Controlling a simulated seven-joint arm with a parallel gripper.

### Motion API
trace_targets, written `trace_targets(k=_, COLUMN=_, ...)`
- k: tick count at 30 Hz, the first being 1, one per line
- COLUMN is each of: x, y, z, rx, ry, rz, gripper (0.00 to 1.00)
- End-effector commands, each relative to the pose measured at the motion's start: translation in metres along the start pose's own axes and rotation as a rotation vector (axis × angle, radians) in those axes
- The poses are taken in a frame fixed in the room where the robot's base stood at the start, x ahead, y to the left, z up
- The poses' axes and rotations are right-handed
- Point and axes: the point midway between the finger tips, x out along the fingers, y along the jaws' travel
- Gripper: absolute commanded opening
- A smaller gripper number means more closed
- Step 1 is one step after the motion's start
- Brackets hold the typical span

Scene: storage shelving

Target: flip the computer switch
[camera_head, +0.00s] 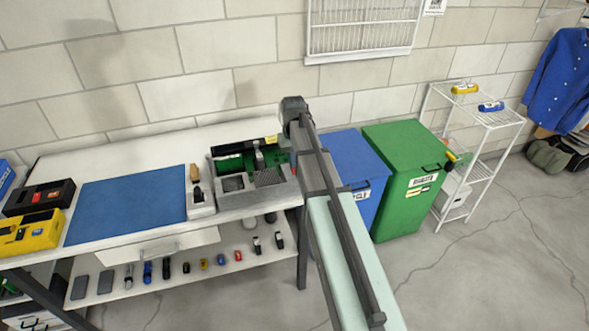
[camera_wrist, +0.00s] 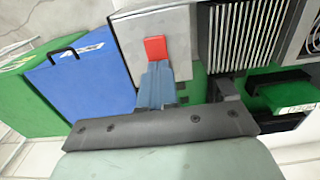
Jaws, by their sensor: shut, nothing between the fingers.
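The open computer (camera_head: 235,166), with a green circuit board and grey parts, sits at the right end of the workbench. In the wrist view, a small red piece (camera_wrist: 155,48), apparently the switch, lies against a pale grey block (camera_wrist: 183,37) of the computer. My gripper (camera_wrist: 157,68) is shut and empty, with its blue-grey fingers pointing at the red piece. The fingertips are right at its lower edge; I cannot tell whether they touch it. In the head view I cannot make out the switch or the fingertips clearly.
A finned block (camera_wrist: 236,38) and a green card (camera_wrist: 287,95) stand right of my fingers. A blue bin (camera_head: 352,160) and a green bin (camera_head: 405,170) stand right of the workbench (camera_head: 125,155). A blue mat (camera_head: 125,207) lies left of the computer.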

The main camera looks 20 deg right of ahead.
Motion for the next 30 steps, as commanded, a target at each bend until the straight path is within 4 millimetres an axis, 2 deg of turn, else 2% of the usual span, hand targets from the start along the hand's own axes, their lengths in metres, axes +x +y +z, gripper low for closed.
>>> trace_targets(k=14, x=0.001, y=0.000, z=0.000, rx=0.000, ry=0.000, rz=0.000, gripper=0.00)
trace_targets(k=30, x=-0.033, y=0.000, z=0.000, rx=0.000, ry=0.001, rz=0.000, gripper=0.00)
